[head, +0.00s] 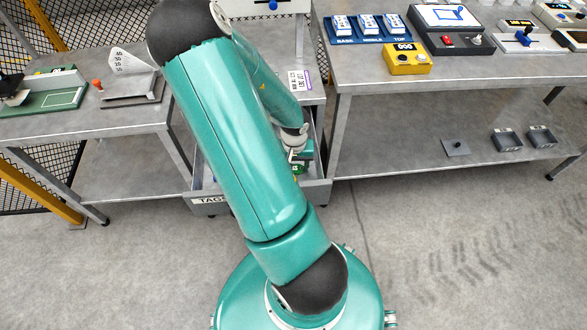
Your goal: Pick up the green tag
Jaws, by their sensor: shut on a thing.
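My gripper (294,154) shows only in part past the edge of my own arm, low inside a grey bin labelled "TAGS" (318,192). It points down and is shut on the green tag (299,169). Only a small green piece with white marks shows at the fingertips. My arm hides the rest of the tag, most of the fingers and much of the bin's inside.
A grey bench on the right (365,75) carries a blue block rack (368,28), a yellow box (406,60) and several devices. A left bench (128,122) holds a green board (50,102). The floor in front is clear.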

